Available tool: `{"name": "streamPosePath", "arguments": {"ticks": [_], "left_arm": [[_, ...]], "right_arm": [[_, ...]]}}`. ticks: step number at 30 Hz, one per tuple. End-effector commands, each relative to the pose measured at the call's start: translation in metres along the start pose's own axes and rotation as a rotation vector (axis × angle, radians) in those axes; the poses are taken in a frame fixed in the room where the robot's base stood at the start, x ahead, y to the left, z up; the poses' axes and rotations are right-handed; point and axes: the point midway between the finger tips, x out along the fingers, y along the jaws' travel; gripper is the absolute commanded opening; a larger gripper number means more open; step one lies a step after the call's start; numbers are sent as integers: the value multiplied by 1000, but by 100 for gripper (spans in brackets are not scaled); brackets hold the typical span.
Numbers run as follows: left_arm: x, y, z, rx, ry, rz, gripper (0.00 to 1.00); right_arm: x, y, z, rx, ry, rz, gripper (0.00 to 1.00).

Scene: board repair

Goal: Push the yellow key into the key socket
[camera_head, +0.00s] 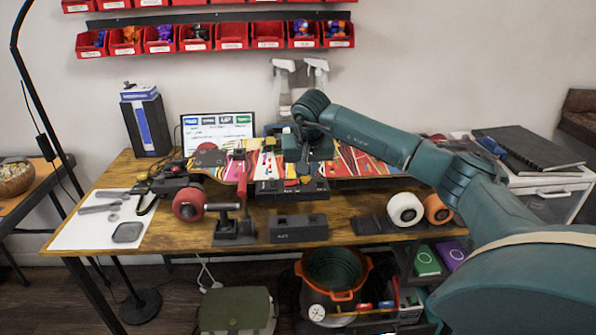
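My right arm reaches in from the right over the workbench, and its gripper (304,168) points down above a black block-shaped fixture (291,191) at the front of the colourful skateboard deck (362,162). A small yellow-orange bit shows just under the gripper, too small to tell surely as the yellow key. The key socket cannot be clearly told apart; it may be part of the black fixture. I cannot tell whether the gripper's fingers are open or shut. My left gripper is not in view.
On the workbench (340,212) stand a black tool stand (234,226), a dark box (298,228), a white wheel (405,209) and an orange wheel (437,208). A red-wheeled truck (188,203) is at left, beside a white mat (84,232). A laptop (217,133) stands behind.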

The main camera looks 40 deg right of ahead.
Motion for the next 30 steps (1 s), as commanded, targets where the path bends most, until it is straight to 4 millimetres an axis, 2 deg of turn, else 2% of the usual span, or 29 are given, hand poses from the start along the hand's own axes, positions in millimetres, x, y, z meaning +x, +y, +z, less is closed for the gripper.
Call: {"name": "streamPosePath", "arguments": {"ticks": [16, 30], "left_arm": [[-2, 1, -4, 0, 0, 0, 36], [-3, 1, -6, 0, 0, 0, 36]], "right_arm": [[8, 38, -20, 3, 0, 1, 0], [8, 42, -23, 1, 0, 0, 0]]}}
